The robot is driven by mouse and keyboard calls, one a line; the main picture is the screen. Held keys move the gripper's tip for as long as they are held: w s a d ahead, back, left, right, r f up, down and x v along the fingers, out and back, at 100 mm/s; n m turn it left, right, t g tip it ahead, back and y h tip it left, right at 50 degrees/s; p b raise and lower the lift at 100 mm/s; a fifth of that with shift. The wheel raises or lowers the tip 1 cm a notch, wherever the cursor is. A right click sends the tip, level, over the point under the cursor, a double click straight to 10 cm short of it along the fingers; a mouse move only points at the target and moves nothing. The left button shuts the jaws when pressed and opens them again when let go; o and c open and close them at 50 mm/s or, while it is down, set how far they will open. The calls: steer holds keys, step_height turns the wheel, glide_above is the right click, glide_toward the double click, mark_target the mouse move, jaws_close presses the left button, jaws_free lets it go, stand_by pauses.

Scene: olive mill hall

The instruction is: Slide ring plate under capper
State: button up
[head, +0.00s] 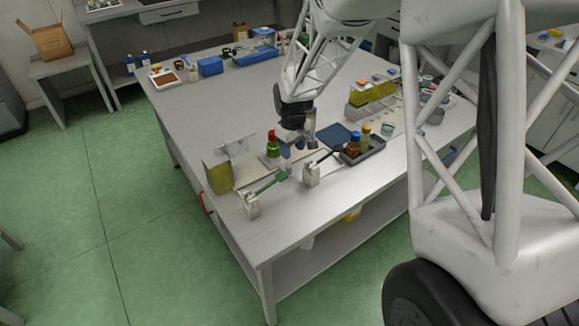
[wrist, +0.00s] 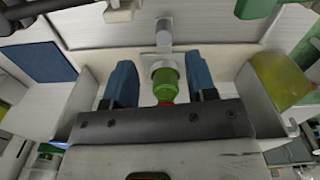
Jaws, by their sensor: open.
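My gripper (head: 293,152) is open, low over the table, with blue fingers. In the wrist view, a round green part with some red (wrist: 165,82) shows between the fingers (wrist: 162,88), with a gap on each side. It looks like the green bottle with a red top (head: 272,150), upright beside the gripper in the head view. A pale cylinder (wrist: 163,38) shows just beyond it, above a light flat plate (wrist: 215,28), perhaps the ring plate. I cannot tell for sure which part is the capper. My gripper's palm hides what is nearest the wrist camera.
White lever clamps, with a green handle (head: 251,206) and a black handle (head: 312,174), stand near the front edge. A yellow-green block (head: 219,178) is to the left. A dark tray (head: 362,153) with bottles and a blue mat (head: 334,134) are to the right.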

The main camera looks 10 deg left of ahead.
mark_target(289, 165)
steer(key=shift+w+a+f, duration=0.2)
steer(key=shift+a+f, duration=0.4)
steer(key=shift+f, duration=0.05)
steer(key=shift+f, duration=0.1)
steer(key=shift+f, duration=3.8)
steer(key=shift+d, duration=0.1)
jaws_close()
